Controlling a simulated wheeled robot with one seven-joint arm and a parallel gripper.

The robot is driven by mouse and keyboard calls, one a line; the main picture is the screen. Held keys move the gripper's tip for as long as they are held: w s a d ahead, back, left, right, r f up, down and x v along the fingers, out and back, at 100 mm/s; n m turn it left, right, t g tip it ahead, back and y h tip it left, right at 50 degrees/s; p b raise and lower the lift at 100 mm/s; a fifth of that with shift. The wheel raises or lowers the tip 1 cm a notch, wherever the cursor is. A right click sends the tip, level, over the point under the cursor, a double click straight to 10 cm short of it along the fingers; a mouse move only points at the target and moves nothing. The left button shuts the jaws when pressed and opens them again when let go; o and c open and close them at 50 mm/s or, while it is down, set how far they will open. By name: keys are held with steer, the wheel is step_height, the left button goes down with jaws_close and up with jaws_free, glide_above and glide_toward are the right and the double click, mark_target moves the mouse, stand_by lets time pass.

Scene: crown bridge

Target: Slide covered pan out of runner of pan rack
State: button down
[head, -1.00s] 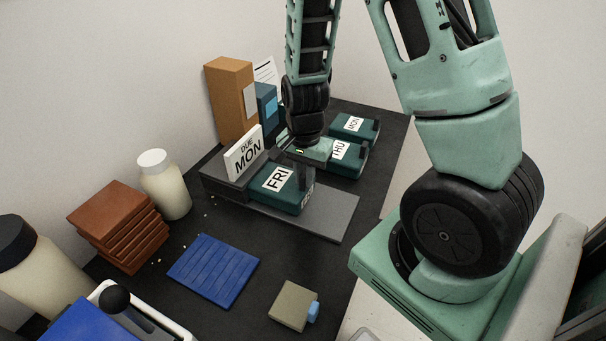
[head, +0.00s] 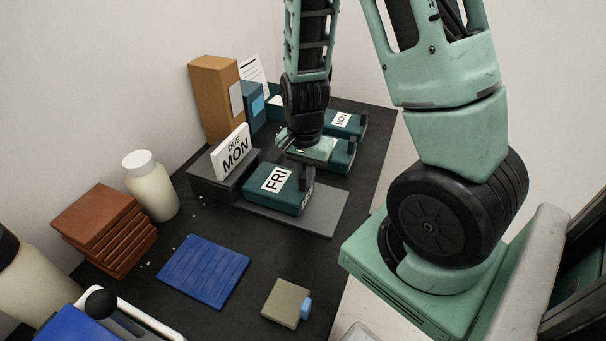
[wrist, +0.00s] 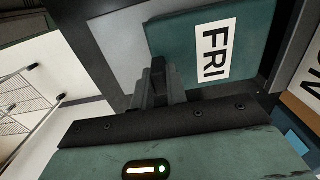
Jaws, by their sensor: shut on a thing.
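A teal box with a white FRI label (head: 277,191), seemingly the covered pan, lies on a flat grey plate (head: 318,217) in front of a raised dark grey block (head: 209,185), seemingly the rack. The block bears a DUE MON sign (head: 230,151). My gripper (head: 305,178) reaches down at the box's right end, shut on its dark upright handle. In the wrist view my gripper's fingers (wrist: 157,77) meet the edge of the FRI box (wrist: 176,40); the handle is mostly hidden between them.
Another teal box (head: 343,158) stands behind my gripper, and a MON box (head: 346,122) is farther back. A tall brown box (head: 214,95) and a white-capped bottle (head: 153,187) stand left. A blue mat (head: 203,270) and a small olive box (head: 285,303) lie in front.

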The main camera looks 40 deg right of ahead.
steer(key=shift+r+p, duration=3)
steer(key=shift+r, duration=0.05)
steer(key=shift+f, duration=0.1)
